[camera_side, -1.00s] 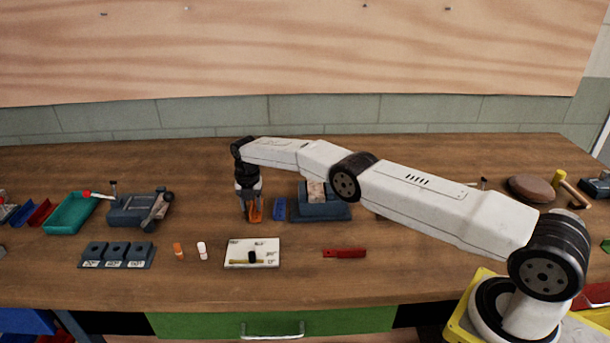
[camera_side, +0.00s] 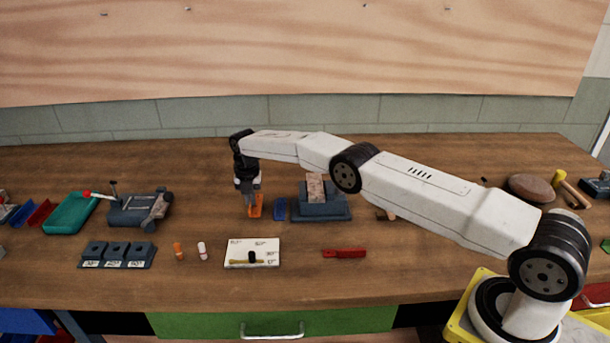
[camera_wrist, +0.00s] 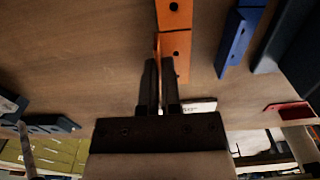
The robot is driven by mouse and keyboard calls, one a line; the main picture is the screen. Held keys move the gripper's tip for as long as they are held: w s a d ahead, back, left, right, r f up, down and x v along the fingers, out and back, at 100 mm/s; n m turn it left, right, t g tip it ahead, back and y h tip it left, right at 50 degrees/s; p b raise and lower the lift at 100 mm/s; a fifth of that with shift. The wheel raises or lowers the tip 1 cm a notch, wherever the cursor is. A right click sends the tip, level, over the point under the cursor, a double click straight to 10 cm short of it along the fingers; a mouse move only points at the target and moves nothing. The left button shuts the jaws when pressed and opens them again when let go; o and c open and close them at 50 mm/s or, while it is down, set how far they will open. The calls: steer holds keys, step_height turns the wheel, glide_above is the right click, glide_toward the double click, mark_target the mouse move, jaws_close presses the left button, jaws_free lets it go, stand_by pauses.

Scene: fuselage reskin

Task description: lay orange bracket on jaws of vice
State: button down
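The orange bracket (camera_side: 255,206) is below my gripper (camera_side: 253,204) near the middle of the bench. In the wrist view the bracket (camera_wrist: 175,45) is a plate with holes and a thin upright flange. My gripper (camera_wrist: 159,75) has its fingers close together on that flange, though the fingertips partly hide the contact. The side view does not clearly show a gap between bracket and bench. The blue-grey vice (camera_side: 135,212) stands apart to the left, with a bar and handle; nothing lies on its jaws.
A blue bracket (camera_side: 280,209) and a blue-grey base (camera_side: 320,210) holding a mottled block are just right of my gripper. A teal tray (camera_side: 70,213) sits left of the vice. A slotted block (camera_side: 118,255), small bottles (camera_side: 190,251) and a white card (camera_side: 252,244) lie in front.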

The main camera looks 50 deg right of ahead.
steer(key=shift+r, duration=0.6)
steer(key=shift+s+r, duration=0.3)
steer(key=shift+r, duration=0.25)
steer(key=s+r, duration=0.8)
steer(key=s, duration=0.5)
steer(key=shift+s+r, duration=0.2)
steer(key=shift+r, duration=0.2)
steer(key=shift+a, duration=0.15)
steer(key=w+d+r, duration=0.1)
steer(key=w+d, duration=0.1)
steer(key=d, duration=1)
steer(key=shift+w+d+r, duration=0.3)
steer(key=shift+w+d, duration=0.1)
steer(key=shift+f, duration=0.2)
